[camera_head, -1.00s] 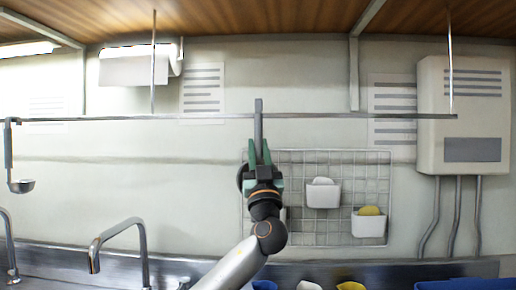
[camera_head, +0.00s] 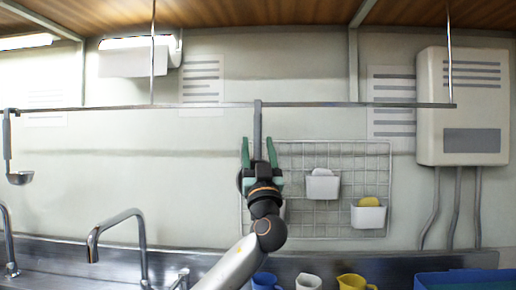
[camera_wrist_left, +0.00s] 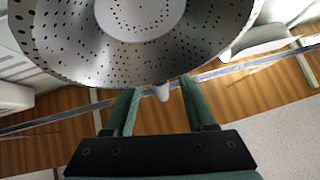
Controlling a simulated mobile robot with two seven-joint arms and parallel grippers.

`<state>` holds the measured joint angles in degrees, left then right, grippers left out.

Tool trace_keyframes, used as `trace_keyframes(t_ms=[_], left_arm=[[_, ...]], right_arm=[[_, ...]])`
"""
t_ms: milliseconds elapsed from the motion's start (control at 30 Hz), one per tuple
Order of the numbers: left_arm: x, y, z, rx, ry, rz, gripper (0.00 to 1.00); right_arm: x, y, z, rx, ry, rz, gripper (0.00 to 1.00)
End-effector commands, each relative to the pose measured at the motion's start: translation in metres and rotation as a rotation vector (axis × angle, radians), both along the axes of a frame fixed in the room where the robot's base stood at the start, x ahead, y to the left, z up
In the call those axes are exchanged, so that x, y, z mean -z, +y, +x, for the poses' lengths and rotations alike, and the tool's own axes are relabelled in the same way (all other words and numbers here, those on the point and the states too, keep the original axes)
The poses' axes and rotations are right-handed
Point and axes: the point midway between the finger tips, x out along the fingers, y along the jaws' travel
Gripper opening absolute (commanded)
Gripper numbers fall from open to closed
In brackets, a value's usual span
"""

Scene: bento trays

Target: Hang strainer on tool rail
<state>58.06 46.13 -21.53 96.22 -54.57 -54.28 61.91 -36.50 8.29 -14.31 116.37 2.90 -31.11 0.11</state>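The strainer's flat grey handle (camera_head: 258,122) stands upright, its top at the tool rail (camera_head: 340,105), so the strainer appears hung there. In the head view my gripper and wrist mostly hide its bowl. The wrist view shows the silver perforated bowl (camera_wrist_left: 75,40) close above the fingers. My left gripper (camera_head: 259,150) is open, its green fingers apart on both sides of the handle. In the wrist view the left gripper (camera_wrist_left: 162,105) also shows spread fingers, with none gripping the bowl. My right gripper is not in view.
A ladle (camera_head: 19,178) hangs at the rail's left end. Behind my gripper is a wire grid (camera_head: 290,222) with white holders (camera_head: 322,186). Below are a faucet (camera_head: 120,218), cups (camera_head: 350,281) and a blue bin (camera_head: 465,280). The rail is bare between ladle and strainer.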

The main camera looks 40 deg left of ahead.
Motion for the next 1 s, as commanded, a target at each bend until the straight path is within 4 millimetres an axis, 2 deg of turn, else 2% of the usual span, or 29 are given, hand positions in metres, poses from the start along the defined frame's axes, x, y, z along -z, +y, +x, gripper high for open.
trace_keyframes(t_ms=[267,700,1000], left_arm=[[0.002,-0.001,0.000,0.001,0.001,0.000,0.59],[0.047,-0.035,-0.026,0.004,0.002,-0.001,0.59],[0.053,-0.042,-0.034,-0.001,-0.001,0.000,0.59]], right_arm=[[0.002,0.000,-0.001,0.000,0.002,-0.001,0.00],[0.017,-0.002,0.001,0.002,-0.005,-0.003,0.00],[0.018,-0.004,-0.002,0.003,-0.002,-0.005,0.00]])
